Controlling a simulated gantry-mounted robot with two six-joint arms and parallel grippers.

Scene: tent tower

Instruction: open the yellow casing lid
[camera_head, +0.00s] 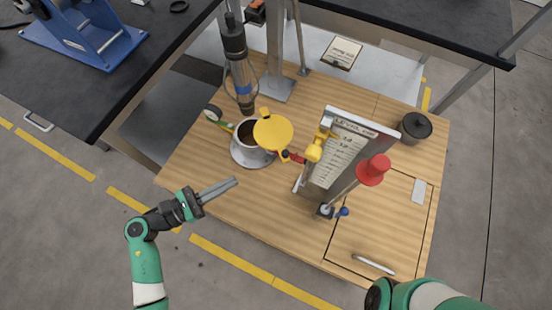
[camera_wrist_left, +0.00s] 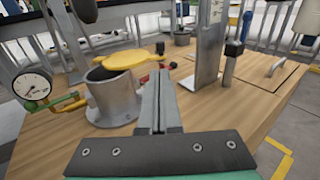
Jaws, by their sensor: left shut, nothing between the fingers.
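The yellow lid (camera_head: 273,131) is a round disc with a small tab, beside the top of a grey metal casing (camera_head: 252,150). The lid is swung aside, and the casing's dark round opening shows in the head view. In the left wrist view the lid (camera_wrist_left: 130,60) sits level behind the open-topped casing (camera_wrist_left: 115,97). My left gripper (camera_head: 234,182) is shut and empty, in front of the casing and apart from it; its closed fingers (camera_wrist_left: 158,100) also show in the wrist view. Only part of my right arm shows at the lower right; its gripper is out of view.
A level gauge panel (camera_head: 345,150) with a red-knobbed lever (camera_head: 373,169) stands right of the casing. A pressure dial (camera_wrist_left: 32,86) with a green valve is at its left. A dark pot (camera_head: 414,127) stands at the back right. The wooden table's (camera_head: 205,215) front left is clear.

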